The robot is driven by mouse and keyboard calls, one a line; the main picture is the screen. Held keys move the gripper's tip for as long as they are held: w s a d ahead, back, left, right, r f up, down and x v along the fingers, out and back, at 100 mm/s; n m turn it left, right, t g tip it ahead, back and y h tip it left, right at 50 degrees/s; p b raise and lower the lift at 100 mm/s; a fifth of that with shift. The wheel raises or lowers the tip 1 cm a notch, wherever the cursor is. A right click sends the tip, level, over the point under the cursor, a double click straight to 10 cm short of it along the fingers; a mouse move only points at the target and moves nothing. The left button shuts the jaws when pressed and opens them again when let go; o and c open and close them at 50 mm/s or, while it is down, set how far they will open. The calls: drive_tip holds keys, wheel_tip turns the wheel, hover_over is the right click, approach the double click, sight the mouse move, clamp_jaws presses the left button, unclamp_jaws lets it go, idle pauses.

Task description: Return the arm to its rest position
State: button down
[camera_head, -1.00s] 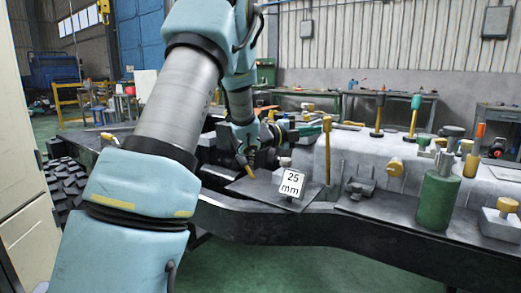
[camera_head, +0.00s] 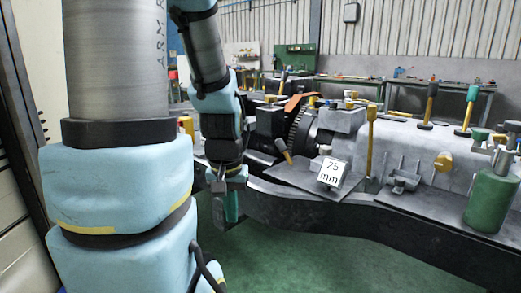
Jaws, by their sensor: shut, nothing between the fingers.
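My gripper (camera_head: 226,206) hangs downward at the end of my blue and grey arm, left of the picture's middle. It is in front of the near edge of the dark chassis frame (camera_head: 290,208), over the green floor. It is shut with nothing held, though its fingertips are small and dark here. My arm's large links fill the left side and hide what is behind them.
A green cylinder (camera_head: 494,203) stands at the right. A tall cabinet (camera_head: 22,130) is close on the left. Green floor (camera_head: 320,255) is clear in front.

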wheel_tip(320, 180, up, 16)
drive_tip(key=p, duration=1.6)
drive_tip(key=shift+s, duration=0.45)
